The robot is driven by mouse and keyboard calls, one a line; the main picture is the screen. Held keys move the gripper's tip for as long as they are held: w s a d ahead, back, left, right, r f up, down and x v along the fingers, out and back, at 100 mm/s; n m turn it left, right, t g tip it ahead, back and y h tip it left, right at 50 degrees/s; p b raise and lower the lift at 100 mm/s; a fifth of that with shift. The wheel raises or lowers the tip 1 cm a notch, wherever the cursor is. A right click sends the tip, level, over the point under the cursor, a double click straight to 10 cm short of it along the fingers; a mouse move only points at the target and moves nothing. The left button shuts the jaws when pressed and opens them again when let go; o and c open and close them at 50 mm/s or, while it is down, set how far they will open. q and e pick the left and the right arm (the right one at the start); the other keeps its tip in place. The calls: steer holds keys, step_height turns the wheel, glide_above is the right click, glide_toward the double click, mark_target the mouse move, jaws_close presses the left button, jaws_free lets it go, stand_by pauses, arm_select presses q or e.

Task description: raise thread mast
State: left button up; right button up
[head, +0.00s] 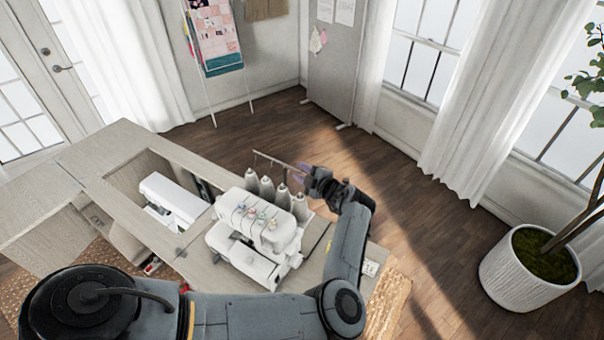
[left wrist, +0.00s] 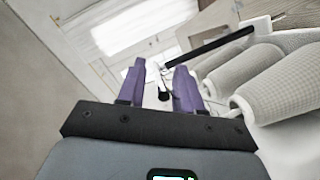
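The white serger (head: 262,226) stands on the cabinet top with several white thread cones (head: 267,190) behind it. The thread mast (head: 274,159) shows as a thin bar above the cones, on a short post. In the left wrist view the mast (left wrist: 212,47) is a dark bar running from upper right towards my fingers, with a dark tip near the gap between them. My left gripper (head: 301,171) is beside the bar's right end, its purple fingers apart. It also shows open in the left wrist view (left wrist: 158,66). I cannot tell whether it touches the mast. My right gripper is out of view.
Large cones (left wrist: 262,75) crowd the right side of the left wrist view, close to my fingers. A white sewing machine (head: 172,199) sits in the cabinet's (head: 110,160) recess to the left. The floor behind the cabinet is clear; a potted plant (head: 525,270) stands far right.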

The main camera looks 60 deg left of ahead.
arm_select(q)
steer(key=shift+a, duration=0.15)
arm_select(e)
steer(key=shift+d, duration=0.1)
arm_select(q)
jaws_close()
